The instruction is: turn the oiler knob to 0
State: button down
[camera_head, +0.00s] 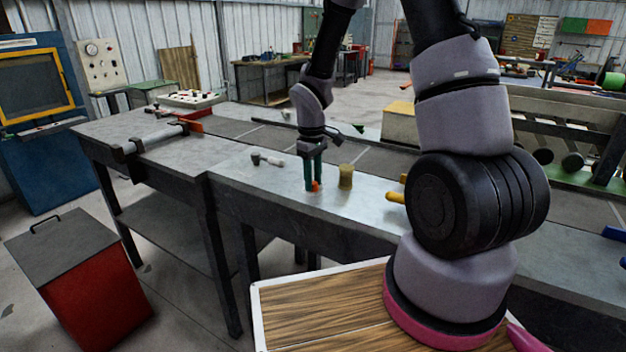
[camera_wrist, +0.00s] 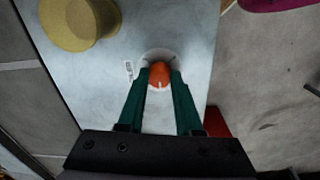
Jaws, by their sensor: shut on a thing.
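The orange oiler knob (camera_wrist: 160,73) sits on a round pale dial on the metal bench top. A short pale pointer mark on it faces the bottom of the wrist view. A small label lies left of the dial; its writing is too small to read. My gripper (camera_wrist: 160,78) points down with its green fingers shut on the knob, one on each side. In the head view my gripper (camera_head: 314,185) stands at the bench's front part, with the orange knob (camera_head: 316,186) low between the fingertips. The dial's numbers cannot be made out.
A yellow-tan cylinder (camera_head: 346,176) stands just right of my gripper; it also shows in the wrist view (camera_wrist: 70,38). A small grey-headed tool (camera_head: 268,160) lies to the left. A yellow handle (camera_head: 396,197) is farther right. The bench top (camera_head: 250,190) front left is clear.

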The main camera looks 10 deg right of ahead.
jog(key=n, duration=0.4)
jog(key=shift+n, duration=2.2)
jog(key=c, duration=0.6)
grip_release()
jog(key=shift+r, duration=0.1)
jog(key=r, duration=1)
jog(key=shift+s+r, duration=0.2)
jog(key=shift+r, duration=0.15)
